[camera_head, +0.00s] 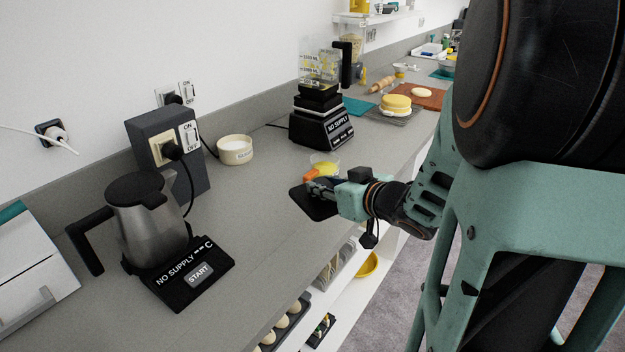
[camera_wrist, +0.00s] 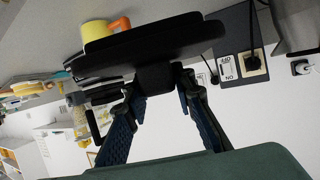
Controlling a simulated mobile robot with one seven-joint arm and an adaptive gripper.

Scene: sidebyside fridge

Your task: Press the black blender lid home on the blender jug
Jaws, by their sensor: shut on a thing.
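The black blender lid (camera_head: 314,205) is a flat dark plate held over the front part of the counter. My gripper (camera_head: 322,187) is shut on it. In the wrist view, the fingers (camera_wrist: 160,85) close on a knob under the wide black lid (camera_wrist: 150,50), with the picture apparently upside down. The clear blender jug (camera_head: 320,68), with printed marks and a black handle, stands upright on its black base (camera_head: 322,126) farther back. The lid is apart from the jug, nearer the counter's front edge. The jug's top rim is hard to make out.
A small yellow cup (camera_head: 325,163) with an orange handle is just behind the lid; it also shows in the wrist view (camera_wrist: 98,36). A white pot (camera_head: 235,150), steel kettle (camera_head: 150,215) and grey socket box (camera_head: 192,185) stand left. Cake and boards lie beyond the blender.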

